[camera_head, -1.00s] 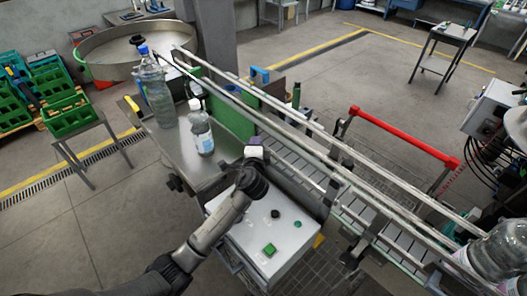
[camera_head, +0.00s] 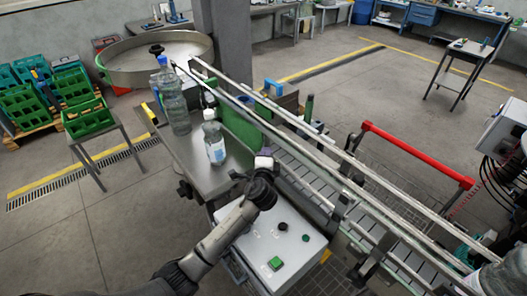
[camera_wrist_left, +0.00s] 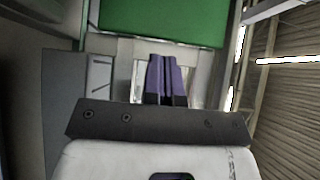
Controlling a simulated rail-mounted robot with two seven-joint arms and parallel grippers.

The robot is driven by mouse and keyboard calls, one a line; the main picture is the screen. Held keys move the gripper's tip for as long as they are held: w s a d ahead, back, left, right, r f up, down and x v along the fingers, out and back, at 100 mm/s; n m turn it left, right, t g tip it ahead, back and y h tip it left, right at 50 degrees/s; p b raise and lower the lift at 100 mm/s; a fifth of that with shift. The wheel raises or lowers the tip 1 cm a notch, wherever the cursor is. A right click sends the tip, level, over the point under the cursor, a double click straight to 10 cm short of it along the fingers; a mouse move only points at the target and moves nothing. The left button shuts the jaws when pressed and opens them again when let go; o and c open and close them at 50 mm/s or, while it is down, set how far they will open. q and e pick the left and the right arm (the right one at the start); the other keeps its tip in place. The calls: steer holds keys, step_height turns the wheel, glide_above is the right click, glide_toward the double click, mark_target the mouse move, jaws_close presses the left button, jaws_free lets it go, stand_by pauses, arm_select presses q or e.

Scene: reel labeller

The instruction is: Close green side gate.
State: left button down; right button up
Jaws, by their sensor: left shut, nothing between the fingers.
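The green side gate (camera_head: 240,128) is a flat green panel standing along the conveyor, behind the small bottle in the head view. In the left wrist view the green panel (camera_wrist_left: 160,20) fills the top middle, beyond my fingertips. My left gripper (camera_head: 264,163) is over the near edge of the conveyor, to the right of and nearer than the panel. Its purple fingers (camera_wrist_left: 167,80) are together and empty, pointing toward the panel with a gap between. Part of the gate is hidden by the bottle and the rails. My right gripper is not in view.
A large clear bottle (camera_head: 173,100) and a smaller labelled bottle (camera_head: 214,140) stand on the metal table left of the gate. Steel guide rails (camera_head: 300,128) run over the conveyor. A control box (camera_head: 275,245) with buttons lies below my left arm. A red bar (camera_head: 415,153) stands at right.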

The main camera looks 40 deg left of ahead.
arm_select(q)
steer(key=w+d+v, duration=0.1)
steer(key=v, duration=1)
steer(key=shift+s+d+b, duration=0.15)
steer(key=shift+d+b, duration=0.2)
steer(key=shift+d, duration=0.05)
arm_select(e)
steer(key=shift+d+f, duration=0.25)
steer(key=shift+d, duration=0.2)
